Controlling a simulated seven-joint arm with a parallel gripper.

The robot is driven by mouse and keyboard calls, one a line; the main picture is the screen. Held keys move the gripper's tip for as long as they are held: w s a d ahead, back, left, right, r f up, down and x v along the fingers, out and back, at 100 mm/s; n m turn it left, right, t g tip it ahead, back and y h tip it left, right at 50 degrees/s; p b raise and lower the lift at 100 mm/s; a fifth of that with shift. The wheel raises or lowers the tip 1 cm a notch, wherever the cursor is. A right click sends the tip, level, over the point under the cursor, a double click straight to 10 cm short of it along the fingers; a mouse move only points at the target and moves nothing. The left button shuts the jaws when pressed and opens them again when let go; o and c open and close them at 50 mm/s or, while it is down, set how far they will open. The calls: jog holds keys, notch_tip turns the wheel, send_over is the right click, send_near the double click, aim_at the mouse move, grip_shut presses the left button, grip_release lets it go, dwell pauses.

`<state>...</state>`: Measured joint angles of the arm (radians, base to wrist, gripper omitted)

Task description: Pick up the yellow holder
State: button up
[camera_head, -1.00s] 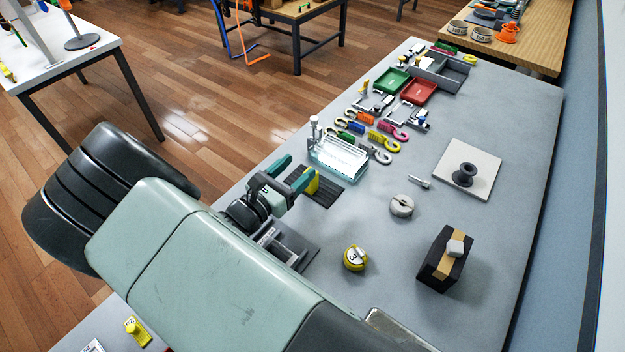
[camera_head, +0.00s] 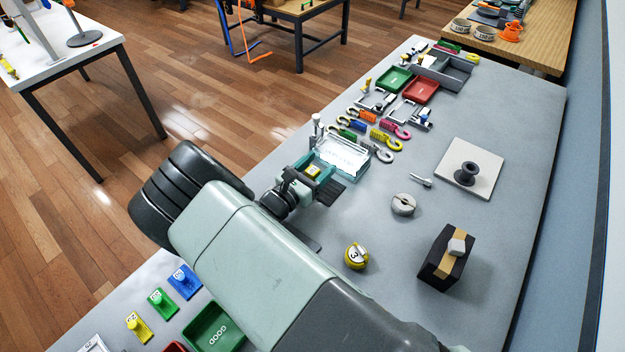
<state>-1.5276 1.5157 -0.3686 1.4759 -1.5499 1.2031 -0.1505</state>
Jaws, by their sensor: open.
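My gripper (camera_head: 312,177) is low over the bench, beside the clear glass-like tray, with its teal fingers apart. A small yellow piece (camera_head: 312,171) shows between the fingers; most of it is hidden, so I cannot tell whether it touches them or what it rests on. Another yellow piece (camera_head: 138,327), with a knob and a number, lies at the lower left, well away from my gripper. I cannot tell from the picture alone which of the two is the yellow holder.
The clear tray (camera_head: 342,157) stands right behind my gripper. A dark ribbed mat (camera_head: 331,192) lies to its right. Coloured hooks (camera_head: 380,137) lie farther back. A yellow tape measure (camera_head: 356,256) and a black block (camera_head: 437,268) stand nearer right. The bench's middle is mostly clear.

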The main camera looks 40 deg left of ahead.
jog(key=c, duration=1.1)
